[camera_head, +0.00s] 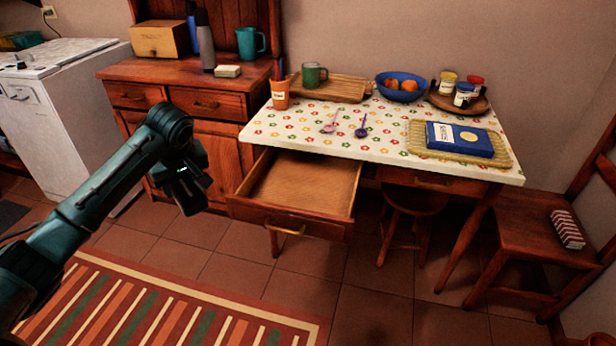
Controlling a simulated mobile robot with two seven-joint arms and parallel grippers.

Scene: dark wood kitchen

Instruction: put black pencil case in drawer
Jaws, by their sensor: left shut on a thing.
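My left gripper (182,181) is in the middle left of the head view, in front of the dark wood cabinet. It is shut on a small dark thing, which I take to be the black pencil case (190,200); dark on dark, its outline is hard to tell from the fingers. It hangs in the air to the left of the drawer. The table's left drawer (305,184) is pulled open and its pale wood floor looks empty. My right gripper is out of view.
The table (318,141) has a flowered cloth and carries an orange pencil cup (280,95), spoons, a blue fruit bowl (401,91) and a blue book (460,139). A stool (407,201) stands beneath, right of the open drawer. A chair (535,226) stands at the right.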

